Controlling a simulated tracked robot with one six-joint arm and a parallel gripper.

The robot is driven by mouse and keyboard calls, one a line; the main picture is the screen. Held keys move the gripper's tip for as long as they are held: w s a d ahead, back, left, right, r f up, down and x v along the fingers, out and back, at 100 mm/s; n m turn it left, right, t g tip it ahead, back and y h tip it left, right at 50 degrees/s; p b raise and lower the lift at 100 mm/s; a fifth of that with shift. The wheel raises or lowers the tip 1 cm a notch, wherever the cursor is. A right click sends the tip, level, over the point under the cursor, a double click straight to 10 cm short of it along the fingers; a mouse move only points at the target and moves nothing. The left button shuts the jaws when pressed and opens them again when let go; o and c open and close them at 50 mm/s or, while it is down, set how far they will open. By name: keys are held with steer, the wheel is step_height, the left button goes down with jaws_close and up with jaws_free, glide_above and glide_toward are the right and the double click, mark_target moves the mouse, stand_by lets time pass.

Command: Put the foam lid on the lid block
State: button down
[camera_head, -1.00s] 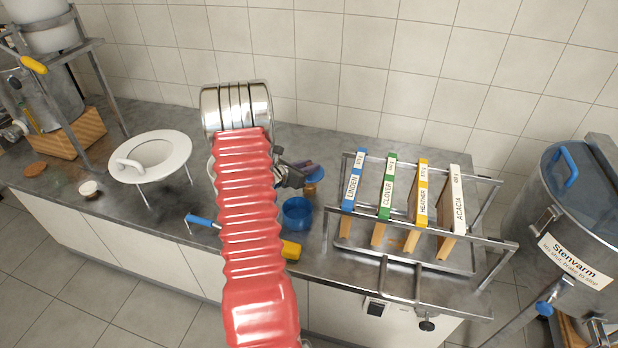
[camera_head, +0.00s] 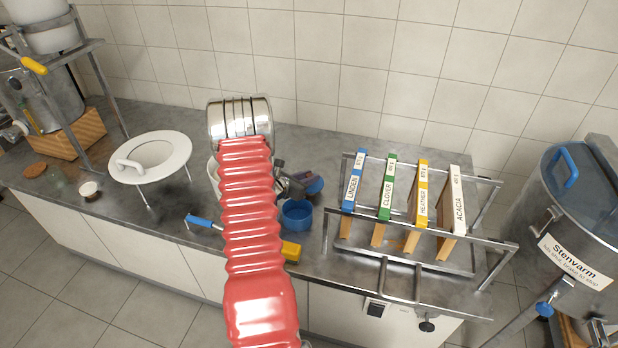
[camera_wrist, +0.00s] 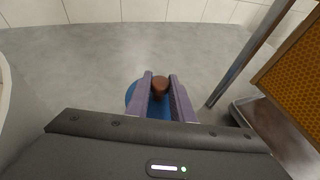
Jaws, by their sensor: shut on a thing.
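My gripper (camera_wrist: 160,92) has purple fingers and is shut on a brown knob-like piece (camera_wrist: 160,87). A blue round piece shows just below and beside the fingers in the wrist view (camera_wrist: 131,92). It looks like the foam lid with the brown piece as its knob, but the fingers hide most of it. In the head view the blue piece (camera_head: 316,186) is at the gripper, right of my red sleeve and behind a blue cup (camera_head: 297,214). I cannot pick out the lid block for certain; it may be hidden under the gripper.
A rack with labelled frames (camera_head: 400,262) stands right of the gripper; one honeycomb face (camera_wrist: 299,70) is close in the wrist view. A white ring with a handle (camera_head: 177,150) stands left. A yellow piece (camera_head: 291,251) lies at the front edge. The counter behind is clear.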

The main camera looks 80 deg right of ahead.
steer(key=shift+f, duration=0.15)
steer(key=c, duration=1.5)
jaws_free()
steer(key=shift+c, duration=0.2)
steer(key=v, duration=1.2)
